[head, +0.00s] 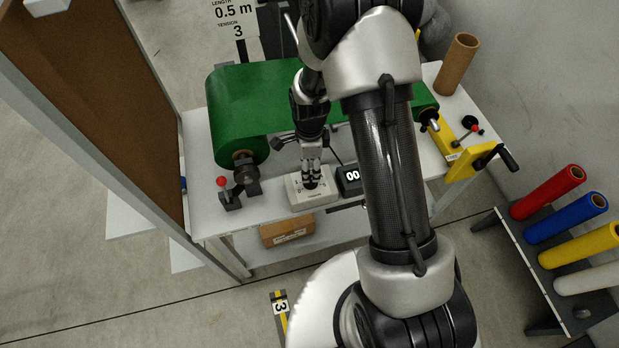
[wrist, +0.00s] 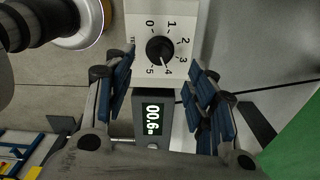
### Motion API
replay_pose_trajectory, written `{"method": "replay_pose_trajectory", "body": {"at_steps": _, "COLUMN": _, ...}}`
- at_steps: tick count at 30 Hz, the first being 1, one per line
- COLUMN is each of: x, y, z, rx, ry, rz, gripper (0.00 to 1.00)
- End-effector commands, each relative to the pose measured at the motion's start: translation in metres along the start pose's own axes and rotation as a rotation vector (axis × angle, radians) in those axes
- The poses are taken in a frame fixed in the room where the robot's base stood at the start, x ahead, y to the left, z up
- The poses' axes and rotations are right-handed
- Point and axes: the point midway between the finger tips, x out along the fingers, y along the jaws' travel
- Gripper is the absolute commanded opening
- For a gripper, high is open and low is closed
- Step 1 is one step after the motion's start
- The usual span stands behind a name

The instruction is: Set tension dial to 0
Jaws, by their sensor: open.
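The tension dial (wrist: 160,49) is a round black knob on a white panel (wrist: 139,14) marked 0 to 5. Its white pointer line seems to point at about 4. In the head view the white dial box (head: 314,198) sits at the table's front edge, and my gripper hides most of its knob. My gripper (head: 311,180) points down over the box. In the wrist view its blue-padded fingers (wrist: 160,76) are apart, one on each side of the knob's line, with nothing between them. I cannot tell whether they touch the box.
A black display (head: 351,177) beside the box reads 00.6 m in the wrist view (wrist: 153,114). A green roll (head: 238,112) lies behind the box. A red-knobbed bracket (head: 232,192) stands left. A sign (head: 235,22) reads length 0.5 m, tension 3. A cardboard box (head: 287,230) is below.

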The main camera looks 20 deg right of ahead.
Motion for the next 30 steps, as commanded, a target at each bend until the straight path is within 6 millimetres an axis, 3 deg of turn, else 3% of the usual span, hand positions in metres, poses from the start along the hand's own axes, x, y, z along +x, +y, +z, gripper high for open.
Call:
{"method": "replay_pose_trajectory", "body": {"at_steps": 1, "x": 0.015, "y": 0.001, "z": 0.000, "rx": 0.000, "ry": 0.001, "rz": 0.003, "gripper": 0.51}}
{"method": "replay_pose_trajectory", "body": {"at_steps": 6, "x": 0.047, "y": 0.001, "z": 0.000, "rx": 0.000, "ry": 0.000, "rz": 0.002, "gripper": 0.51}}
{"method": "replay_pose_trajectory", "body": {"at_steps": 12, "x": 0.070, "y": 0.000, "z": 0.000, "rx": -0.001, "ry": 0.000, "rz": 0.000, "gripper": 0.51}}
{"method": "replay_pose_trajectory", "body": {"at_steps": 24, "x": 0.077, "y": 0.000, "z": 0.000, "rx": -0.001, "ry": 0.000, "rz": -0.001, "gripper": 0.51}}
{"method": "replay_pose_trajectory", "body": {"at_steps": 30, "x": 0.077, "y": 0.000, "z": 0.000, "rx": -0.001, "ry": 0.000, "rz": -0.001, "gripper": 0.38}}
